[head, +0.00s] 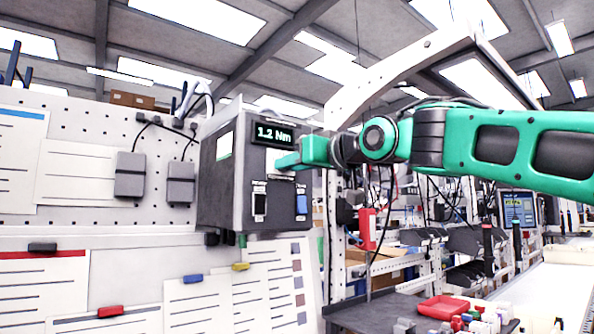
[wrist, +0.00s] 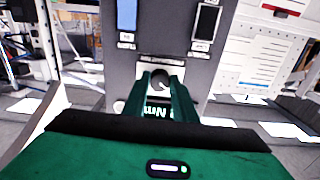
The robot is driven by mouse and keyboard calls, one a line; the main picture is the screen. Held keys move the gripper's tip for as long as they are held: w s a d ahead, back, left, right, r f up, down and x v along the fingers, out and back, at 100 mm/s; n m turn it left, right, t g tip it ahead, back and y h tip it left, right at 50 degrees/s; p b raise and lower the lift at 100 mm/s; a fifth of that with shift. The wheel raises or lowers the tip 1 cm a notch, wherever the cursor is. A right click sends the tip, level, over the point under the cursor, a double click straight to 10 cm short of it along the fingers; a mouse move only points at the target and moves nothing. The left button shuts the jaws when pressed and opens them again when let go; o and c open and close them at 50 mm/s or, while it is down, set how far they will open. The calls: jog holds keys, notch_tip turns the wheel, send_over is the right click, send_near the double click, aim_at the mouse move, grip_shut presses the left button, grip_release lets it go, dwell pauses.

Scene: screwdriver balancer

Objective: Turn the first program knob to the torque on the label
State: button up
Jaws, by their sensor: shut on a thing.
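The dark grey controller box (head: 225,185) hangs on the pegboard wall in the head view. Its display (head: 272,134) reads 1.2 Nm. My gripper (head: 287,160) is at the box front just below the display. In the wrist view, my gripper (wrist: 162,92) has its two green fingers closed on a round dark knob (wrist: 159,82) on the box face. In the head view the knob is hidden behind the gripper. A pale label (head: 224,146) is on the box's left side; its text is too small to read.
Below the knob area the box carries a dark switch (head: 260,203) and a blue one (head: 302,203). Paper sheets and coloured magnets cover the wall. A red tray (head: 443,308) sits on the bench at lower right. Red and grey tools hang behind my arm.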

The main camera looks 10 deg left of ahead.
jog(key=shift+w+r, duration=0.1)
jog(key=shift+w, duration=0.05)
jog(key=m, duration=1.1)
jog(key=shift+m, duration=0.3)
jog(key=shift+d, duration=0.1)
dwell(0.3)
jog(key=o, duration=1)
jog(key=shift+w, duration=0.1)
jog(key=shift+o, duration=0.2)
